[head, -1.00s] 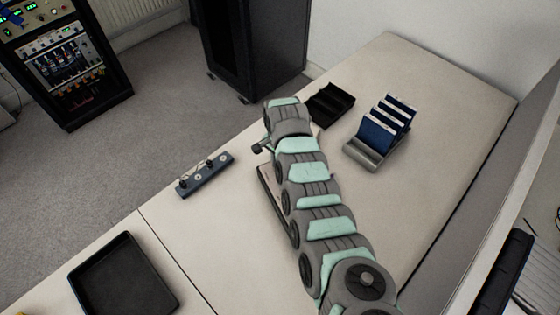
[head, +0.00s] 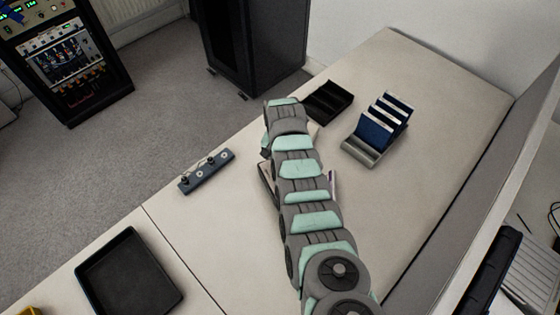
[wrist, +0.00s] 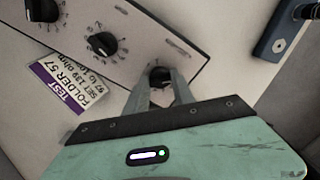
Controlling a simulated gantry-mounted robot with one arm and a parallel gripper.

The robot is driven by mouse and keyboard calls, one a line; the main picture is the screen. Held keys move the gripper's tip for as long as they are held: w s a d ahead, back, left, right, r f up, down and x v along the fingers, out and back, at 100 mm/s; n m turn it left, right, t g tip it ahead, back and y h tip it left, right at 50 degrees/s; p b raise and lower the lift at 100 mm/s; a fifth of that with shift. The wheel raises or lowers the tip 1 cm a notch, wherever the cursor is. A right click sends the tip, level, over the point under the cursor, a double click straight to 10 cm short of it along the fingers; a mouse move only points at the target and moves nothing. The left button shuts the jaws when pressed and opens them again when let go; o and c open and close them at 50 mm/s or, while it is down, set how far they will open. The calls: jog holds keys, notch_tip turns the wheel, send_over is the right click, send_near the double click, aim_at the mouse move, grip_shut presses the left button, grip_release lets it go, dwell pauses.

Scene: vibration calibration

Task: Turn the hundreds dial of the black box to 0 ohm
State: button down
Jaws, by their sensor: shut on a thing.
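The dial box (wrist: 205,52) has a pale top panel with dark edges. Three black dials show in a row in the wrist view: one at the top left (wrist: 42,9), one in the middle (wrist: 103,44), and one at the near end (wrist: 160,76). My gripper (wrist: 160,88) is shut on the near-end dial, its fingers on either side of it. The dial's pointer and scale are mostly hidden, and I cannot read which decade it is. In the head view my arm covers most of the box (head: 266,183) and hides my gripper.
A blue-grey connector strip (head: 206,172) lies to the left. A black tray (head: 130,277), a black open holder (head: 327,101) and a rack of blue folders (head: 368,151) stand on the table.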

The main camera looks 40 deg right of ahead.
jog(key=c, duration=1.1)
grip_release()
jog(key=shift+o, duration=0.2)
jog(key=shift+r, duration=0.1)
notch_tip(320, 180, up, 11)
jog(key=shift+f, duration=0.2)
